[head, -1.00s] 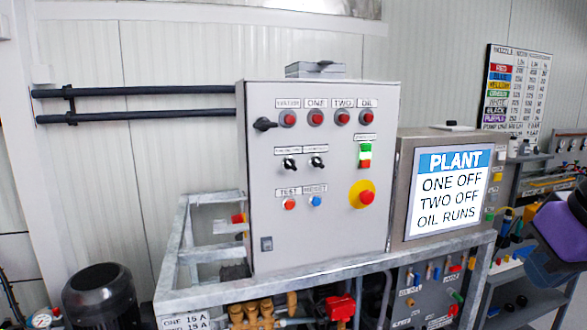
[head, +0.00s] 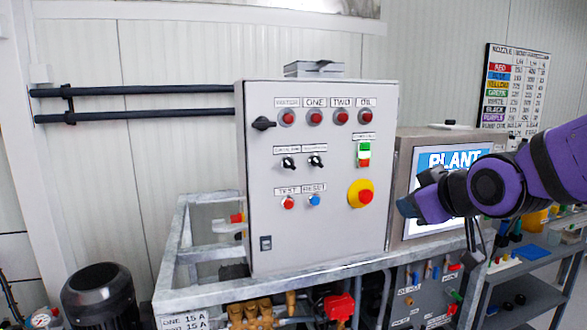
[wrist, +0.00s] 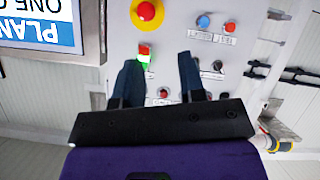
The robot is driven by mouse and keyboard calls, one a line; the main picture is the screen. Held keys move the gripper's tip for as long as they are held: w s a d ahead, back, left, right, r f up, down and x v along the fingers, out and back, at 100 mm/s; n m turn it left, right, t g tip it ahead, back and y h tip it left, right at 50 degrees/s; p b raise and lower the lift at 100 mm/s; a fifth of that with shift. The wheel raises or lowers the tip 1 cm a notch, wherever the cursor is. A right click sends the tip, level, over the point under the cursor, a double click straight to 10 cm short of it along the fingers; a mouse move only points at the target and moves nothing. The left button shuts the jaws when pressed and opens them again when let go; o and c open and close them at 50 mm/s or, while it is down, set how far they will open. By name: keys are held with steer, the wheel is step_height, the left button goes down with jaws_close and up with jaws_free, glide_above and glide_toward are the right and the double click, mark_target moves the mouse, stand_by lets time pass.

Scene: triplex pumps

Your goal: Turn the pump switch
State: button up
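The grey control panel (head: 320,235) faces me in the head view. Two black rotary switches sit mid-panel, the left one (head: 288,162) and the right one (head: 316,161); their small labels are not legible, so I cannot tell which is the pump switch. A green, white and red switch (head: 364,154) is at the panel's right, also in the wrist view (wrist: 145,55). A black handle (head: 264,124) is at its left edge. My gripper (head: 412,206) is right of the panel, before the screen. In the wrist view its two dark fingers (wrist: 160,78) are apart with nothing between them.
A yellow and red emergency button (head: 362,194) is near the gripper. Red and blue push buttons (head: 302,201) sit low on the panel. The screen (head: 425,165) is partly covered by my arm. A galvanised frame (head: 320,275) runs below. Space before the panel is clear.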

steer(key=w+a+n+t+y, duration=0.4)
steer(key=w+a+n, duration=0.15)
steer(key=a, duration=0.35)
steer(key=n+t+y, duration=0.2)
steer(key=n+y, duration=0.2)
glide_toward(291, 165)
steer(key=x, duration=0.9)
steer(key=shift+s, duration=0.1)
jaws_close()
